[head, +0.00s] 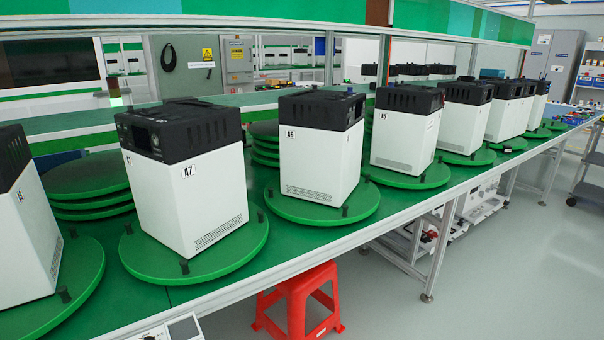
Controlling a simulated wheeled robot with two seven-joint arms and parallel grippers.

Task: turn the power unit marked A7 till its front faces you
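The power unit marked A7 (200,210) stands upright on a round green turntable (232,262). It has a white body and a black top section. The white side with the A7 label and a vent grille at its lower edge is turned toward the right front. The black section's side with round knobs or sockets and a panel faces left, seen at an angle. Small dark posts stand on the turntable's rim. Neither of my grippers is in view.
The unit marked A6 (310,165) stands on its turntable to the right, with A5 (400,142) and several more beyond. Another unit (25,240) is close on the left, cut off by the frame. Stacked green discs (85,178) lie behind. A red stool (300,300) stands below the bench edge.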

